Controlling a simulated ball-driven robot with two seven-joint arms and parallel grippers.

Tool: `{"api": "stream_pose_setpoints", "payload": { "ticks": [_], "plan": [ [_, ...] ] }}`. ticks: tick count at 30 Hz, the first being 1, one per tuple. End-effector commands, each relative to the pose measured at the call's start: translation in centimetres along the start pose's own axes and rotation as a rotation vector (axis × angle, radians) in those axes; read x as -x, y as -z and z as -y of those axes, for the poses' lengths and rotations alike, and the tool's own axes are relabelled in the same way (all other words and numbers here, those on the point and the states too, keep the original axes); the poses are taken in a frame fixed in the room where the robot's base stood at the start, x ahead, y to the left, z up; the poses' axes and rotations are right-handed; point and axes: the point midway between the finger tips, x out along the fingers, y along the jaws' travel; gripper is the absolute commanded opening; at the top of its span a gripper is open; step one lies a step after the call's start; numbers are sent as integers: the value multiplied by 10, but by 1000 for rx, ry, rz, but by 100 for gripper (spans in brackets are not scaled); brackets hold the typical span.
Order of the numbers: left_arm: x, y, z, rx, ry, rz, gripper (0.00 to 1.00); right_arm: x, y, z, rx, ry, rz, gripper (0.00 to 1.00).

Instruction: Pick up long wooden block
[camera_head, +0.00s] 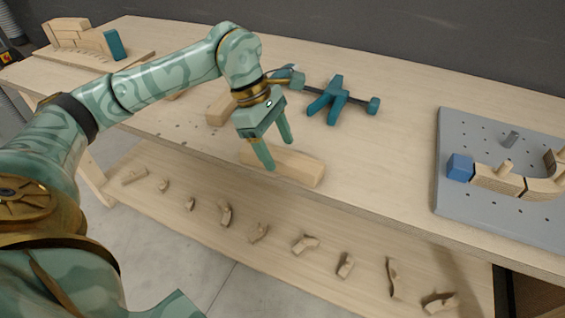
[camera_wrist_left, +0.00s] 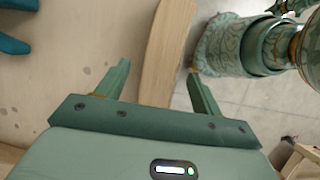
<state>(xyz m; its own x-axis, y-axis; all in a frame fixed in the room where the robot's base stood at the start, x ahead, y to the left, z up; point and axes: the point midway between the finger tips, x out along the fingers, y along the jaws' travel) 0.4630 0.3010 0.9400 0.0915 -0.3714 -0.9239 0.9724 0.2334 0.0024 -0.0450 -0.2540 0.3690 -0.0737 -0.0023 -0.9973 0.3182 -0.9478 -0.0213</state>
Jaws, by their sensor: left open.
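The long wooden block (camera_head: 300,168) lies flat on the workbench, close to its front edge. My left gripper (camera_head: 280,155) is open and points down over the left part of the block, with one finger on the near side and the other toward the far side. In the left wrist view, the block (camera_wrist_left: 165,50) runs between the two spread fingers (camera_wrist_left: 158,68), and nothing is clamped. I cannot tell the exact height of the fingertips over the bench. My right gripper is not in view.
A teal clamp (camera_head: 330,98) lies behind the gripper. Another wooden block (camera_head: 220,108) is partly behind my left gripper. A grey pegged board (camera_head: 460,207) with a blue block (camera_head: 459,166) and curved wood stands right. A lower shelf (camera_head: 200,245) holds several small wooden pieces.

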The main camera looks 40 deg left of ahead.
Motion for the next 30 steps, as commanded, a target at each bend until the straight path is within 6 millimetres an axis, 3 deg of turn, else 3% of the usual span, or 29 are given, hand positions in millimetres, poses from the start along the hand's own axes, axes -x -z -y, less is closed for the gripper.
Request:
{"api": "stream_pose_setpoints", "payload": {
  "ticks": [1,3,11,15,17,26,30],
  "plan": [
    [-16,1,0,1,8,1,67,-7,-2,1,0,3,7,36],
    [-25,1,0,2,7,-1,67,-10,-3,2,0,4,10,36],
    [-27,0,0,1,1,0,67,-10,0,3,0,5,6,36],
    [-27,0,0,1,1,0,28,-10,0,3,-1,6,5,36],
    [-27,0,0,1,1,0,13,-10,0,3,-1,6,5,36],
    [-25,-1,0,1,0,0,13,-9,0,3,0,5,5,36],
    [-14,-5,0,0,-3,1,13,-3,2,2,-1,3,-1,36]
  ]
}}
